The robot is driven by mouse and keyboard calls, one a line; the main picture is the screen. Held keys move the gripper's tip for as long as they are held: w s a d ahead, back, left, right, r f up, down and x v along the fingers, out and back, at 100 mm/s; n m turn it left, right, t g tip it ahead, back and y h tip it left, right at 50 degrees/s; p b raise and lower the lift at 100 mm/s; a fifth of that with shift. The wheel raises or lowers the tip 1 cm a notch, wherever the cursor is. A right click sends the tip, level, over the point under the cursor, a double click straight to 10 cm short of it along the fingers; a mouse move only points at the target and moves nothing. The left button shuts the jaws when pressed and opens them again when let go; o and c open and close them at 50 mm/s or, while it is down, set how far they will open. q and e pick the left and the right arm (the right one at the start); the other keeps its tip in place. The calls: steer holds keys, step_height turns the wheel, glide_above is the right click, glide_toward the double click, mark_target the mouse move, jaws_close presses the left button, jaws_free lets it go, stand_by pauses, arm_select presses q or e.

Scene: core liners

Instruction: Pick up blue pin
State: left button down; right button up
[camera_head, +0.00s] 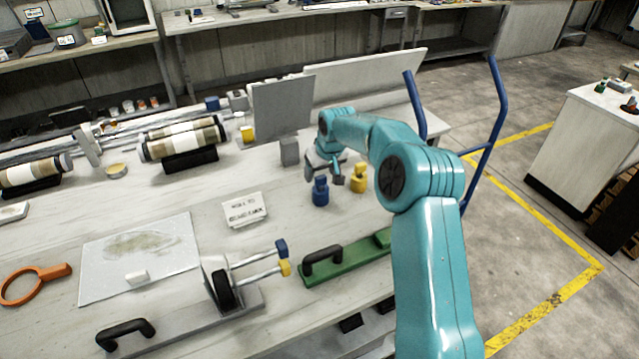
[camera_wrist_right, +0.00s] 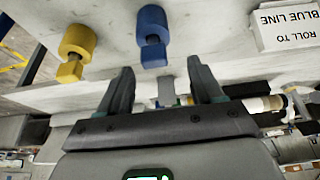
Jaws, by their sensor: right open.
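The blue pin (camera_head: 320,191) stands upright on the pale workbench, left of a similar yellow pin (camera_head: 358,178). My right gripper (camera_head: 339,180) is just above and behind the two pins, with its fingers apart and nothing between them. In the right wrist view the blue pin (camera_wrist_right: 152,36) lies ahead of the open fingers (camera_wrist_right: 160,85), roughly between them and apart from them. The yellow pin (camera_wrist_right: 76,52) shows there to the left of the blue one. My left gripper does not show.
A grey block (camera_head: 289,151) stands left of my gripper, before a grey upright panel (camera_head: 283,106). A folded white sign (camera_head: 245,209) stands left of the blue pin. A green tool with a black handle (camera_head: 345,256) lies in front. Bare bench lies around the pins.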

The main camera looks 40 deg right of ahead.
mark_target(321, 177)
steer(key=x, duration=0.2)
steer(key=d+p+x, duration=0.1)
steer(key=x, duration=0.1)
steer(key=shift+s, duration=0.1)
steer(key=shift+w+a+f, duration=0.15)
steer(key=shift+w+f, duration=0.1)
steer(key=shift+f, duration=0.05)
steer(key=shift+s+r, duration=0.1)
steer(key=shift+s, duration=0.1)
steer(key=shift+c, duration=1.2)
steer(key=c, duration=0.9)
